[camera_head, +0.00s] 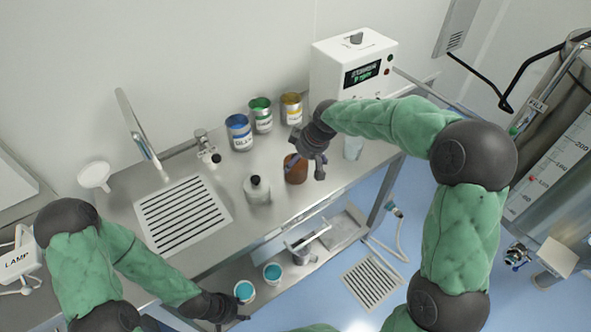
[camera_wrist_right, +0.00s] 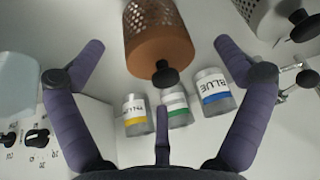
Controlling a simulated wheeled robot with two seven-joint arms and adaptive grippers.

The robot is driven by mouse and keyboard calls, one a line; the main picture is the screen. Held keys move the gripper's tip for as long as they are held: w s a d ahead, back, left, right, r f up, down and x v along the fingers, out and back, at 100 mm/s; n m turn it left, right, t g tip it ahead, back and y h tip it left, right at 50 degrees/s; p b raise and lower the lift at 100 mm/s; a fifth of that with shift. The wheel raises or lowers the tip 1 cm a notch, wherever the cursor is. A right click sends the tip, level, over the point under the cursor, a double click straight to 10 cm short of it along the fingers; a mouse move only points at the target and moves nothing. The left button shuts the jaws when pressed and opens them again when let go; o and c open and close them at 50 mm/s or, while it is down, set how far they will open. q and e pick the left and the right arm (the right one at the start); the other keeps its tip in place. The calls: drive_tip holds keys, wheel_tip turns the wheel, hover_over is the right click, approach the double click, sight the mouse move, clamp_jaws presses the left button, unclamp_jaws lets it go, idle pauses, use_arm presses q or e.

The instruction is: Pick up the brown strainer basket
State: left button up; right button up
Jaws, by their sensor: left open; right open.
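The brown strainer basket (camera_head: 296,170) stands on the steel counter in the head view, partly hidden by my right gripper. In the right wrist view the brown basket (camera_wrist_right: 160,42) shows a perforated wall and a black knob, and appears between the two spread fingers. My right gripper (camera_head: 308,160) is open and empty, close to the basket; I cannot tell whether it touches. My left gripper (camera_head: 232,312) is open, low at the front left near the lower shelf, away from the basket.
A grey perforated basket (camera_head: 256,190) stands left of the brown one. Blue (camera_head: 239,132), green (camera_head: 261,115) and yellow (camera_head: 291,109) labelled cans stand behind. A white machine (camera_head: 350,62) is at the back right. A slotted drain (camera_head: 182,215) lies left. Teal-topped cups (camera_head: 272,274) sit below.

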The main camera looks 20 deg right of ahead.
sight(299, 164)
drive_tip(key=shift+b+x, duration=0.9)
drive_tip(key=shift+x, duration=1.75)
drive_tip(key=shift+d, duration=0.2)
drive_tip(key=shift+c, duration=0.3)
drive_tip(key=c, duration=1.1)
